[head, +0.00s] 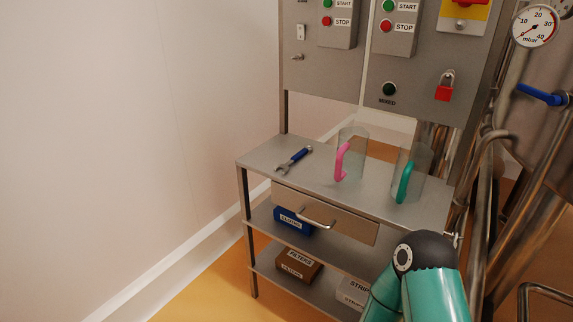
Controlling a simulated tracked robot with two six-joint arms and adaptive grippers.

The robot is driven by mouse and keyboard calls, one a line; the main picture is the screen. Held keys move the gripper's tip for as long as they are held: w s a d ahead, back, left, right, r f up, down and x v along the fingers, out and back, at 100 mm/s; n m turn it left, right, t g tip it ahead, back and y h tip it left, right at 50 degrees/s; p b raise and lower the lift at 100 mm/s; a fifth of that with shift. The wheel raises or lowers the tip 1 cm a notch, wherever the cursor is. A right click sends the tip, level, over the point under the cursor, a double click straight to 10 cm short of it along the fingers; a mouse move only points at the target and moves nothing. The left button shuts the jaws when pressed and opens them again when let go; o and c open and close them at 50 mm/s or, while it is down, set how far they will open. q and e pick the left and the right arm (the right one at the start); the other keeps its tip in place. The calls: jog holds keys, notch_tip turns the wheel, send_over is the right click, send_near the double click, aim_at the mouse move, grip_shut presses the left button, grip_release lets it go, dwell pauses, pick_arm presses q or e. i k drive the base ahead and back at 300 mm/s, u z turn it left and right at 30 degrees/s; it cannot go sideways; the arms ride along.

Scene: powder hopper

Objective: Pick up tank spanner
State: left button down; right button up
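The tank spanner (293,161) lies flat on the left part of the grey metal table top (262,155). It has a blue handle pointing up and right and a metal open jaw at its lower left end. Nothing touches it. A teal and black link of one of my arms shows at the bottom right, well away from the spanner. Neither of my grippers is in view.
Two clear jugs, one with a pink handle (341,162) and one with a green handle (404,183), stand right of the spanner. A drawer (340,222) and shelves with boxes are below. A control panel (335,75) rises behind. Pipes stand at right.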

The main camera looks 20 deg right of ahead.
aim_at(302, 153)
jog(key=z, duration=0.15)
jog(key=i, duration=0.9)
jog(key=u, duration=0.1)
